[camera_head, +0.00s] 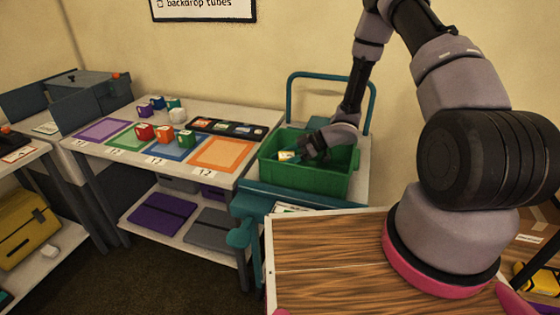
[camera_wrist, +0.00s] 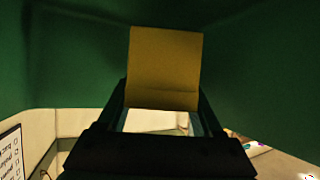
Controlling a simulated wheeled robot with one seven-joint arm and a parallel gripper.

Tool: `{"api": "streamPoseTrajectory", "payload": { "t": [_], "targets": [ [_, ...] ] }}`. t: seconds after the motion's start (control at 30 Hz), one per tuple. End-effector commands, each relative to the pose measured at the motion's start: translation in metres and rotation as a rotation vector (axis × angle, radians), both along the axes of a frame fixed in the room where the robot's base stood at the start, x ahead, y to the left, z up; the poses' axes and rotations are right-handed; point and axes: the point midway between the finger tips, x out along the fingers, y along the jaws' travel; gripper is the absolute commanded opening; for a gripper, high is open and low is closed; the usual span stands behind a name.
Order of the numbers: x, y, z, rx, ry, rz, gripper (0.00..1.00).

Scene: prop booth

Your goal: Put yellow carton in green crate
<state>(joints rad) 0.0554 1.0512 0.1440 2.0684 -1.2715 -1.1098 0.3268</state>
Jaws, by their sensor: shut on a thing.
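The green crate (camera_head: 305,178) stands on a cart beside the wall, and its green walls (camera_wrist: 60,60) fill most of the wrist view. My gripper (camera_head: 300,151) reaches down inside the crate. In the wrist view the yellow carton (camera_wrist: 163,65) is between the two fingers of my gripper (camera_wrist: 162,100), which is shut on it.
Left of the crate, a white table (camera_head: 232,104) holds coloured mats, several mugs and a dark tray (camera_head: 228,129). A teal cart handle (camera_head: 330,76) rises behind the crate. A wood-topped surface (camera_head: 330,255) lies in front. A yellow case (camera_head: 24,229) sits at far left.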

Motion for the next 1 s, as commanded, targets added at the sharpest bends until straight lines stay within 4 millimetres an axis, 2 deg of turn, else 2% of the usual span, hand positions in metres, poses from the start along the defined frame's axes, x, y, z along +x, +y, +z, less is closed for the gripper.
{"api": "streamPoseTrajectory", "payload": {
  "t": [0.57, 0.6, 0.63, 1.0],
  "targets": [
    [0.0, 0.0, -0.012, 0.0, 0.0, 0.0, 0.06],
    [0.0, 0.0, -0.012, 0.0, 0.0, 0.0, 0.71],
    [0.0, 0.0, -0.012, 0.0, 0.0, 0.0, 0.8],
    [0.0, 0.0, -0.008, 0.0, 0.0, 0.0, 0.8]
  ]
}}
